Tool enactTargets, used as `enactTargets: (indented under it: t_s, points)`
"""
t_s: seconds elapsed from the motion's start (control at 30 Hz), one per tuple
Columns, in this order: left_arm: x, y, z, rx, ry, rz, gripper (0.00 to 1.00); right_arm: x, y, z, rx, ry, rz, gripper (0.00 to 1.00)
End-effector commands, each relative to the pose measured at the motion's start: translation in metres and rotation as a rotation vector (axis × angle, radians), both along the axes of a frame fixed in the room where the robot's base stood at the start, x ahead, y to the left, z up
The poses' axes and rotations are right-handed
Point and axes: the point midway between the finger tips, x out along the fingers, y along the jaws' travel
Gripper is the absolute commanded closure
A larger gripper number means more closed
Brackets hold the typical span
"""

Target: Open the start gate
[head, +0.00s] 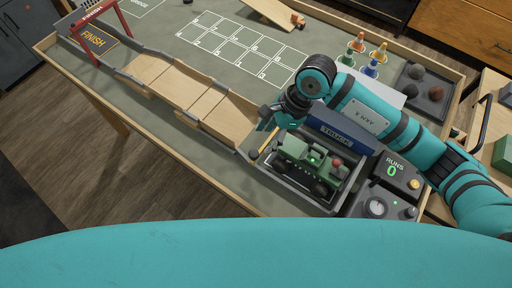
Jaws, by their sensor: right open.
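A green crawler truck (312,162) sits in a grey tray marked TRUCK (337,135) at the near end of the wooden course. A small yellowish knob (253,154) shows at the left edge of this tray, where the course ends. It may belong to the start gate, but the gate's bar is not clear, and I cannot tell its position. My right gripper (266,123) is open and empty, above the course end and the tray's upper left corner. It appears apart from the knob, and its wrist hides part of the area. My left gripper is not in view.
The wooden course (187,88) runs up left to a red FINISH arch (92,22). A control box reading RUNS 0 (393,171) stands right of the tray. Coloured cones (372,62) and a dark tray of rocks (424,86) lie behind my right arm. The numbered grid is clear.

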Motion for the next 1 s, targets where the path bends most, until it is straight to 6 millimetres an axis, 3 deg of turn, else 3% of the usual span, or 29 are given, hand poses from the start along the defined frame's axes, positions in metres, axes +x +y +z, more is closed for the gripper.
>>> enactTargets:
  t_s: [0.2, 0.4, 0.83, 1.0]
  points:
    - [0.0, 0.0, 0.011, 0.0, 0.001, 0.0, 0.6, -0.004, 0.019, -0.042, 0.002, 0.005, 0.0, 0.49]
    - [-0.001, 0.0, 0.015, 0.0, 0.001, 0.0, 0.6, -0.005, 0.029, -0.069, 0.002, 0.002, -0.001, 0.49]
    - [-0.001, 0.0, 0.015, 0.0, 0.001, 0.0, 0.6, -0.005, 0.033, -0.08, 0.001, 0.0, 0.0, 0.49]
    - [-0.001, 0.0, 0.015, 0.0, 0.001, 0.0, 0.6, -0.005, 0.033, -0.079, 0.001, 0.0, 0.0, 0.7]
